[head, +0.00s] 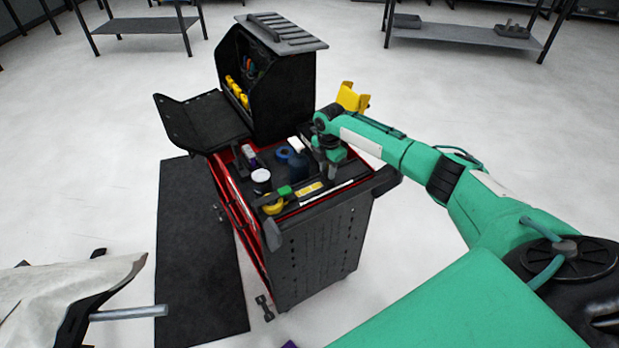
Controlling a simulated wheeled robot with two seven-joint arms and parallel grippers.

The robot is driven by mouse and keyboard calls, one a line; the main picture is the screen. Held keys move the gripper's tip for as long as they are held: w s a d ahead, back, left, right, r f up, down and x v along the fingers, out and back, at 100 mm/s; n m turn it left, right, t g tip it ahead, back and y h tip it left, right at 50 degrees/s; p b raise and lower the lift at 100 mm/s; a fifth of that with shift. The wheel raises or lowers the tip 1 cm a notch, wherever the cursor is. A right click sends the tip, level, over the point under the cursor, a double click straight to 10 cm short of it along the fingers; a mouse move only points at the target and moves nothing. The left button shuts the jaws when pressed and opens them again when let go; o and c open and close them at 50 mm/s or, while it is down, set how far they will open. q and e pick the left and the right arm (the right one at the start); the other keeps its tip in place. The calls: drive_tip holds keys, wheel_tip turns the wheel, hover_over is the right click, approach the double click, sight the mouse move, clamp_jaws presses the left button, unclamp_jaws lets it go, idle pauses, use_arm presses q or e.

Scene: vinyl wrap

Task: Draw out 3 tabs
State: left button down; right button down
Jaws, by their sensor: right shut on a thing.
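My right arm reaches in from the right over the top of a red and black tool cart (320,240). My right gripper (331,176) points down among the items on the cart top, close to a flat black item with a yellow label (308,189). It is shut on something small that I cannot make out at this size. I cannot tell any single tab apart in this view. My left gripper is not in view.
The cart top holds a white-lidded jar (261,176), a yellow tape roll (272,204), a blue roll (284,152) and other items. A raised black cabinet (284,95) stands behind. A black mat (196,250) and a pale-covered panel (60,290) are left.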

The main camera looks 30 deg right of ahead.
drive_tip(key=shift+d, duration=0.9)
drive_tip(key=c, duration=1.1)
unclamp_jaws()
wheel_tip(320, 180, up, 14)
drive_tip(key=b, duration=0.3)
drive_tip(key=shift+f, duration=0.15)
